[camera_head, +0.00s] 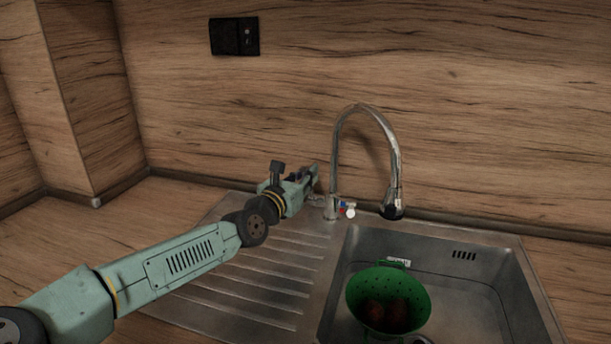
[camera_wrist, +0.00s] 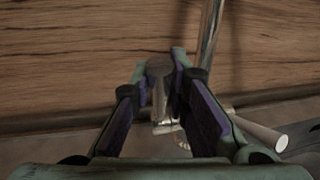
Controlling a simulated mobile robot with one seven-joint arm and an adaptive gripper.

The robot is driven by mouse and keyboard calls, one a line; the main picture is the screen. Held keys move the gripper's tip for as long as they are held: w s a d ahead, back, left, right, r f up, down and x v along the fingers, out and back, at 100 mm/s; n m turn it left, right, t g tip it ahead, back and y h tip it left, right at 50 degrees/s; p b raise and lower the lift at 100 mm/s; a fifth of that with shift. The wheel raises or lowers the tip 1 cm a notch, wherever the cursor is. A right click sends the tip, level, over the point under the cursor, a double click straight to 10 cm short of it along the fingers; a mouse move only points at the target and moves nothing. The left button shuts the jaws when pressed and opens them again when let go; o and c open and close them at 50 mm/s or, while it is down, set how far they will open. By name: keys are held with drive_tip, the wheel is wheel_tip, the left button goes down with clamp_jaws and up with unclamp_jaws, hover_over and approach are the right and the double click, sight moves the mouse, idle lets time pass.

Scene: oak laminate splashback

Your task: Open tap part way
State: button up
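The chrome tap (camera_head: 395,160) stands behind the sink with a tall curved spout. My gripper (camera_head: 313,176) is at the left of the tap base, reaching in from the left. In the wrist view, the two purple-lined fingers (camera_wrist: 160,68) close in on both sides of an upright metal piece (camera_wrist: 159,88), which looks like the tap lever. They seem to touch it. The spout also shows behind the right finger (camera_wrist: 210,35). The head view hides most of the lever behind my gripper. No water stream shows.
A green colander (camera_head: 360,292) with brown items stands in the steel sink basin (camera_head: 465,290). The ribbed drainboard (camera_head: 260,285) lies under my arm. The wood splashback (camera_head: 480,90) is close behind the tap, with a black wall socket (camera_head: 234,37) up left.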

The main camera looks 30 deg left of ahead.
clamp_jaws()
idle(0.4)
drive_tip(key=b, duration=0.2)
drive_tip(key=f+b, duration=0.1)
drive_tip(key=b, duration=0.1)
drive_tip(key=shift+s+d+f+t, duration=0.1)
drive_tip(key=shift+s+f+t, duration=0.1)
drive_tip(key=shift+s+t, duration=0.15)
drive_tip(key=s+t+b, duration=0.1)
drive_tip(key=t+b, duration=0.1)
drive_tip(key=b, duration=0.4)
drive_tip(key=shift+s+d+f+m+b, duration=0.1)
drive_tip(key=shift+s+d+m+b, duration=0.1)
drive_tip(key=shift+m+b, duration=0.2)
drive_tip(key=o, duration=0.5)
unclamp_jaws()
